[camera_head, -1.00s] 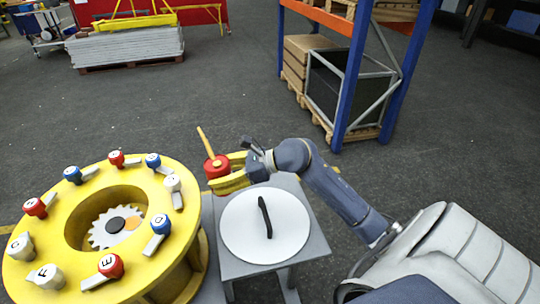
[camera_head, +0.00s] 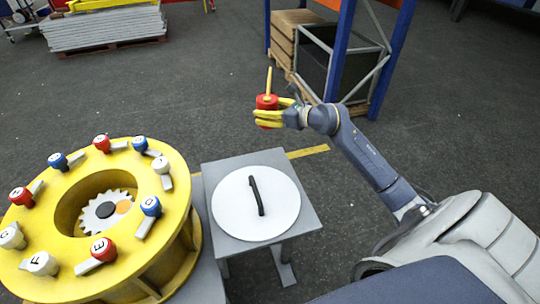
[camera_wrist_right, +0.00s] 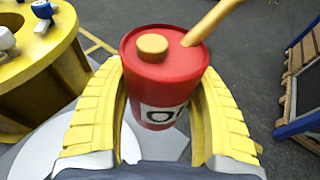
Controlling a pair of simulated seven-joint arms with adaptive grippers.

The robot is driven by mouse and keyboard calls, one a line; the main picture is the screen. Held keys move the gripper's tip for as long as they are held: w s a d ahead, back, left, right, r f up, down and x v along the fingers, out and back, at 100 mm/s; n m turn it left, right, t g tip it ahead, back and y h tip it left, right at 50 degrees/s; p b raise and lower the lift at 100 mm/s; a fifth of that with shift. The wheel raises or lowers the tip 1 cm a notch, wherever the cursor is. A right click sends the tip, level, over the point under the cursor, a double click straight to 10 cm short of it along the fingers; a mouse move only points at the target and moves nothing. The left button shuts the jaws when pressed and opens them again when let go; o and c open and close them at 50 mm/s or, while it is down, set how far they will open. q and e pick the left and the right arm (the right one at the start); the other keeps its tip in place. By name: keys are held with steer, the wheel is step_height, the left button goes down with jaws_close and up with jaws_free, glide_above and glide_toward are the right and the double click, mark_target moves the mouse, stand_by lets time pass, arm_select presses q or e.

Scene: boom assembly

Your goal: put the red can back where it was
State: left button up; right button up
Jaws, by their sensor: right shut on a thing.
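The red can (camera_head: 266,103) has a yellow knob and a yellow stick on its top, and a white label shows on its side in the right wrist view (camera_wrist_right: 165,90). My right gripper (camera_head: 268,118), with yellow fingers, is shut around the can and holds it upright in the air, beyond the far edge of the small grey table. In the wrist view the fingers (camera_wrist_right: 165,118) lie on both sides of the can. The label is partly cut off by a finger. My left gripper is not in view.
A white disc (camera_head: 280,210) with a black bar lies on the grey table (camera_head: 228,170). The yellow ring (camera_head: 165,205) on the left carries several red, blue and white lettered knobs around a gear. A blue-legged shelf (camera_head: 340,50) stands behind the can. Open floor lies between.

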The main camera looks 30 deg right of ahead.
step_height(320, 180, down, 18)
stand_by(0.6)
steer(key=shift+f, duration=0.6)
steer(key=o, duration=1.5)
steer(key=shift+s+r, duration=0.1)
steer(key=shift+r, duration=0.55)
steer(key=v, duration=1.1)
steer(key=shift+s+r, duration=0.1)
steer(key=shift+s, duration=0.25)
